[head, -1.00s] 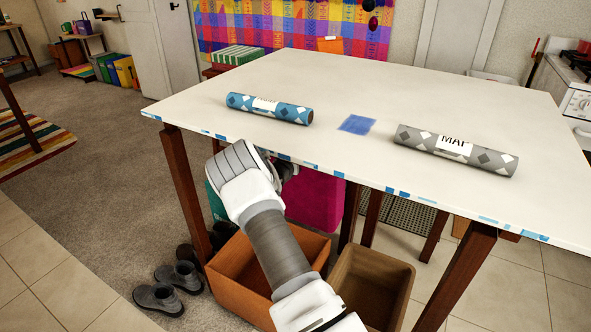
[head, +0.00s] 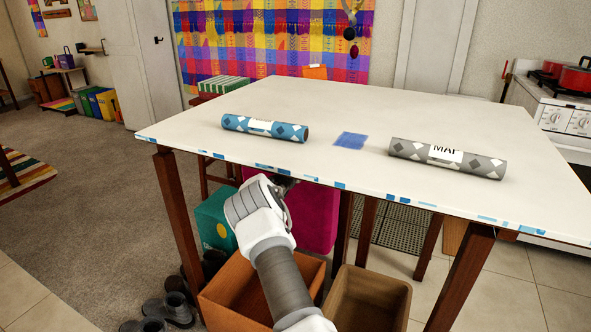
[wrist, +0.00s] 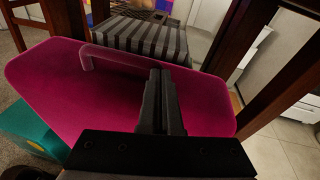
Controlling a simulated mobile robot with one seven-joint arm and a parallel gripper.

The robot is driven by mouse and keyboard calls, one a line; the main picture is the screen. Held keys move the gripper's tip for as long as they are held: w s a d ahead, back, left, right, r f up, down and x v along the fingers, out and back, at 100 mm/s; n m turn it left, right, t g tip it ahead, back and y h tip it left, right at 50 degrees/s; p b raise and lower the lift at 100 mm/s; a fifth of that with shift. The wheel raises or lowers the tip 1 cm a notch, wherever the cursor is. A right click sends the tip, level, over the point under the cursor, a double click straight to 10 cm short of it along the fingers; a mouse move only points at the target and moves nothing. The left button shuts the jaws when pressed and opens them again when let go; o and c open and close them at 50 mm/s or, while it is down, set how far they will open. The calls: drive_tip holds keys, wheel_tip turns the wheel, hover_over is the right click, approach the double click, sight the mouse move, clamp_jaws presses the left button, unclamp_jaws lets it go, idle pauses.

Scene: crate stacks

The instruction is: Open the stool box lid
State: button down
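The stool box is most likely the magenta box (head: 318,218) under the table, partly hidden by my arm and the table edge. In the wrist view its broad magenta top (wrist: 60,85) fills the middle, with a raised pink bar handle (wrist: 112,62) along its far side. My gripper (wrist: 162,72) has its two dark fingers close together, tips at the handle's right part. No gap wide enough to hold the bar shows, and I cannot tell whether they touch it. In the head view my gripper (head: 288,184) is mostly hidden behind my wrist. I cannot tell whether the lid is raised.
The white table (head: 400,110) is above, bearing a blue tube (head: 265,128) and a grey map tube (head: 447,158). Table legs (head: 180,205) flank the box. A teal box (head: 213,218), two open brown crates (head: 375,280) and boots (head: 178,308) stand nearby. A striped object (wrist: 140,38) lies beyond the magenta top.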

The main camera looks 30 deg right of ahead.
idle(0.4)
drive_tip(key=p+v, duration=0.4)
drive_tip(key=v, duration=1.3)
drive_tip(key=shift+s, duration=0.2)
drive_tip(key=shift+a, duration=0.25)
